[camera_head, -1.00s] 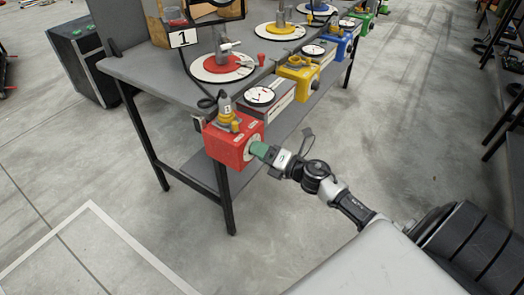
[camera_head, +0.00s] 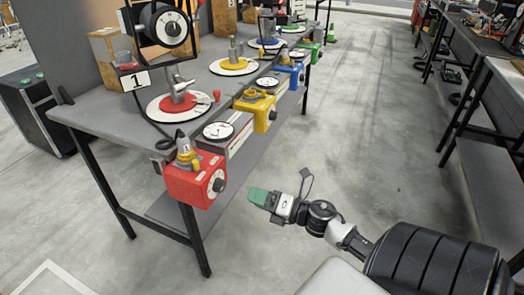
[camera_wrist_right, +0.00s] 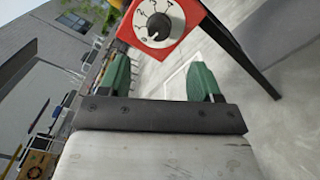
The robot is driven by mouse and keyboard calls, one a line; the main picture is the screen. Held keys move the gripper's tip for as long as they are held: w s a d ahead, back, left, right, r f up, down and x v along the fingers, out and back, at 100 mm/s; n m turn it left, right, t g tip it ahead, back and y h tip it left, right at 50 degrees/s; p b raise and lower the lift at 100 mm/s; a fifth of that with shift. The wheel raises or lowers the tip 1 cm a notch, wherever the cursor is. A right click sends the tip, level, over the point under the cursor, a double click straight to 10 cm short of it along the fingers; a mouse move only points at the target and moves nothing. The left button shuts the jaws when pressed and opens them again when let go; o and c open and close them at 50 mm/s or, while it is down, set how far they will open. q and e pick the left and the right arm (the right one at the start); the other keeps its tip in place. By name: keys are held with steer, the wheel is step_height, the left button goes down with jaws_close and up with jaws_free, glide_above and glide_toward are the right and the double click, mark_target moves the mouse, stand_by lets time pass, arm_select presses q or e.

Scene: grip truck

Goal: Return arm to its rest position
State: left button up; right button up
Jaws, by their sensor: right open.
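My right gripper (camera_head: 258,197) has green fingertips and hangs over the floor, to the right of the red box (camera_head: 190,186) and apart from it. In the right wrist view the two green fingers of my right gripper (camera_wrist_right: 161,80) stand wide apart with nothing between them. The red box, with a black knob on a white numbered dial (camera_wrist_right: 154,24), shows just beyond the fingers there. In the head view the box's knob (camera_head: 218,185) faces my gripper. My left gripper is in neither view.
A grey workbench (camera_head: 110,100) carries discs and a sign marked 1 (camera_head: 135,80). Yellow (camera_head: 258,108), blue (camera_head: 290,74) and green (camera_head: 311,50) boxes line its edge. Another bench (camera_head: 500,95) stands at the right. The floor between (camera_head: 370,110) is clear.

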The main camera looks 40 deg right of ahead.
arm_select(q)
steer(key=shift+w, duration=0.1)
arm_select(e)
steer(key=shift+s+d, duration=0.2)
steer(key=shift+s, duration=0.25)
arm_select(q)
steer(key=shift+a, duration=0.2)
